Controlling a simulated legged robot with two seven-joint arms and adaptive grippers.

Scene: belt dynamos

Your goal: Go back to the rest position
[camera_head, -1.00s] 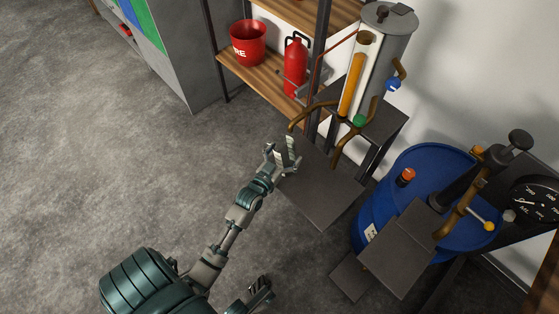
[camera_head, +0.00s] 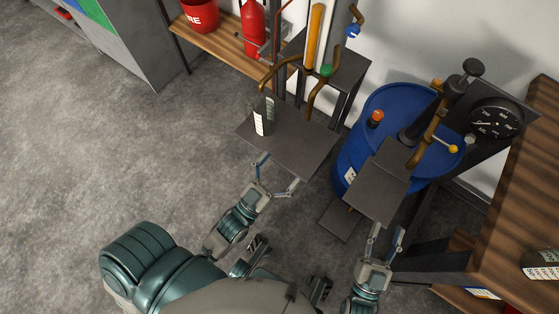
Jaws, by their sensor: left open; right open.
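My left gripper (camera_head: 280,171) is open and empty, its fingers spread at the front edge of the dark platform (camera_head: 300,152). A small upright object with pale marked strips (camera_head: 259,123) stands on the left part of that platform, apart from the fingers; what it is cannot be told. My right gripper (camera_head: 387,229) is open and empty, just in front of the second dark platform (camera_head: 372,193) by the blue barrel.
The blue barrel (camera_head: 352,150) stands behind the right platform, near a round gauge (camera_head: 495,121). A wooden shelf unit (camera_head: 520,200) stands at the right. Brown pipes and a green-knobbed valve (camera_head: 326,70) rise behind the left platform. Open floor lies at the left.

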